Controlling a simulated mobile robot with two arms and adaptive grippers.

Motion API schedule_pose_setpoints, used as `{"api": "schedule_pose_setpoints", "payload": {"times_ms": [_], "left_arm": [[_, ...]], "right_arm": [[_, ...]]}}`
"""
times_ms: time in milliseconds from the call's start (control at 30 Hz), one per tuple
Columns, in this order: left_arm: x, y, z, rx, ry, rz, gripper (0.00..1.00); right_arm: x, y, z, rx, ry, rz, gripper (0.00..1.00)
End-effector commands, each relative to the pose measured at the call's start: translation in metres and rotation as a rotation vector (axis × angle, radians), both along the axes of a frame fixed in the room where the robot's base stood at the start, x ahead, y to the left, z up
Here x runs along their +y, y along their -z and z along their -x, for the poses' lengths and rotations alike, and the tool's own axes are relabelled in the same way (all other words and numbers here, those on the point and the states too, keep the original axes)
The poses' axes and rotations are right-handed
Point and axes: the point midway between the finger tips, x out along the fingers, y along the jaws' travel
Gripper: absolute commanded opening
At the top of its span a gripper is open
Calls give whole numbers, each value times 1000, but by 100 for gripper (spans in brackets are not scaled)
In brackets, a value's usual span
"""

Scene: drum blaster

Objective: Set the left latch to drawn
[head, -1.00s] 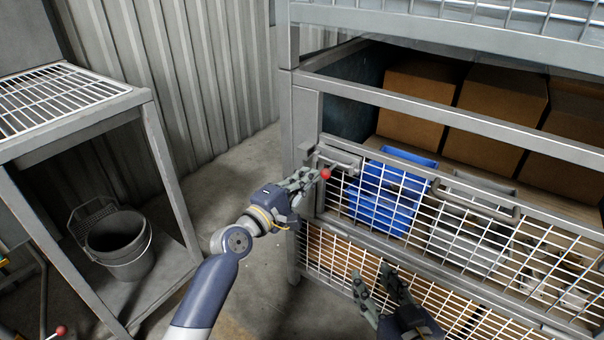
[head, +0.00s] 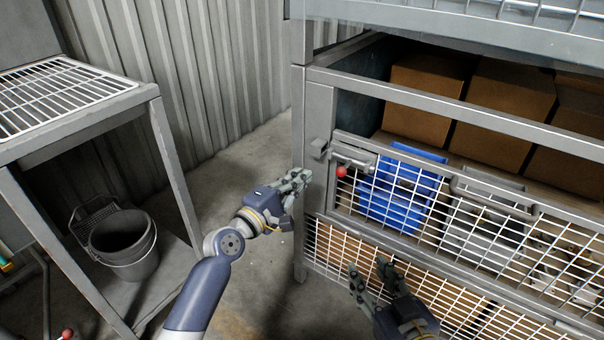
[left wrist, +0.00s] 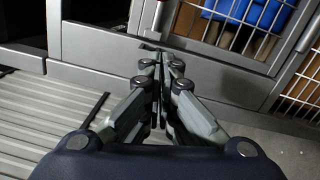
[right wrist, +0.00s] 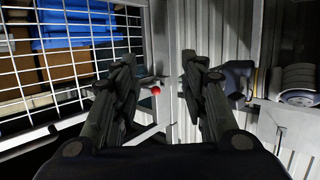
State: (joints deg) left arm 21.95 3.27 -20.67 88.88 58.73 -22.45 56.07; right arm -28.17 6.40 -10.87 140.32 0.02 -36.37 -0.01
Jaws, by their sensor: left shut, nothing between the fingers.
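The left latch (head: 355,154) is a grey metal fitting at the upper left corner of the mesh door, with a red knob (head: 341,171) hanging below it. The catch block (head: 318,149) is on the post to its left; I cannot tell how far the bolt reaches. My left gripper (head: 304,176) is shut and empty, left of the knob and apart from it. The left wrist view shows its fingers (left wrist: 161,65) together before the frame. My right gripper (head: 367,266) is open and empty before the lower mesh; the right wrist view shows the knob (right wrist: 156,91) beyond its fingers.
The mesh door (head: 440,215) has a long grey handle (head: 490,192). Blue bins (head: 400,190) and cardboard boxes (head: 510,105) are behind it. A grated stand (head: 160,140) with a bucket (head: 125,245) is at left. Floor between stand and cage is clear.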

Motion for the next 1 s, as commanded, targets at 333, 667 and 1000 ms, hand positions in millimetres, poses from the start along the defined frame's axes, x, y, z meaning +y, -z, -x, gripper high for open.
{"api": "schedule_pose_setpoints", "payload": {"times_ms": [333, 667, 1000], "left_arm": [[32, 0, 41, 0, 0, -2, 0], [52, 2, 68, -2, 2, 0, 0], [53, 2, 69, -3, 2, 1, 0]], "right_arm": [[-14, 43, 26, 248, 18, 61, 40], [-21, 62, 41, 358, 27, 86, 40], [-21, 63, 42, 361, 28, 87, 40]]}}
